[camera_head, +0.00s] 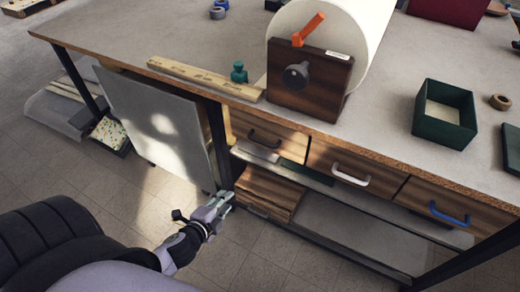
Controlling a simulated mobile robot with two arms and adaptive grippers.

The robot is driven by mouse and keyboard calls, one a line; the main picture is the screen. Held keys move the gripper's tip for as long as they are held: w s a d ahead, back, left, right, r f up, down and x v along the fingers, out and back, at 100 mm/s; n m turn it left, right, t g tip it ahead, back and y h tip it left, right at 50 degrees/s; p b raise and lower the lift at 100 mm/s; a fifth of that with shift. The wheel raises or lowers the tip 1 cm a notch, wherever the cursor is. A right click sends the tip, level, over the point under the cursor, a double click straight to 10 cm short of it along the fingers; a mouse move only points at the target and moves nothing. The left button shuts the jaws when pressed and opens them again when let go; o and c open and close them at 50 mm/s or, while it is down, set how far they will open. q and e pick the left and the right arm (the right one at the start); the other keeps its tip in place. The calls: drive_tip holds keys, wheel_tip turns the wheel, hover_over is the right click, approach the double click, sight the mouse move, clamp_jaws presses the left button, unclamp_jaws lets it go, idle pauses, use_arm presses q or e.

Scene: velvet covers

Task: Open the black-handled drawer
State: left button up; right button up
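The black-handled drawer (290,143) is the leftmost of three wooden drawers under the workbench top. Its front looks in line with the others, and its black handle (264,139) is in plain sight. My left gripper (226,199) is below and to the left of that handle, clear of it, near the lower shelf and the edge of the grey panel. Its fingers point up and to the right. They are small and close together here, so their opening is unclear. I see nothing held in them. My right gripper is out of view.
Drawers with a white handle (350,175) and a blue handle (449,213) sit to the right. A grey panel (160,125) stands left of my gripper. A wooden box (272,187) lies below the black-handled drawer. Open floor (245,262) lies in front.

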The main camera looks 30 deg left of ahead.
use_arm(q)
wheel_tip(320, 180, up, 12)
drive_tip(key=w+d+m+t, duration=0.2)
drive_tip(key=m+t, duration=0.1)
drive_tip(key=m, duration=0.1)
drive_tip(key=d+x, duration=0.1)
drive_tip(key=x, duration=1.6)
drive_tip(key=shift+w+r+h, duration=0.15)
drive_tip(key=shift+w+h, duration=0.15)
drive_tip(key=shift+h, duration=0.1)
clamp_jaws()
